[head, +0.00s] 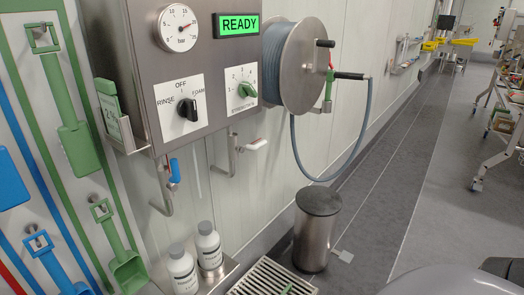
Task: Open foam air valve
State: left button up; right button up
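A steel wash station box (140,75) is on the wall at the upper left. Under it, a bent pipe (164,200) carries a valve with a blue lever (174,171), which stands roughly upright along the pipe. To the right, a second bent pipe (232,158) has a valve with a white lever (257,144), lying roughly sideways. No label shows which is the foam air valve. The black selector knob (187,109) has RINSE, OFF and FOAM marks; its exact setting is hard to tell. The display (238,24) reads READY. Neither gripper is in view.
A hose reel (300,70) with a hanging blue hose is right of the box. White bottles (182,268) stand on a ledge below it, near a floor grate (270,278) and a pedal bin (318,230). Green tools (75,150) hang left.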

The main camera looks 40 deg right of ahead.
aim_at(248, 146)
jog(key=k, duration=0.7)
jog(key=k+j+u, duration=0.1)
jog(key=k+u, duration=0.35)
jog(key=l+u, duration=0.15)
jog(key=u, duration=0.3)
jog(key=l+u, duration=0.1)
jog(key=u, duration=0.35)
jog(key=l, duration=2.35)
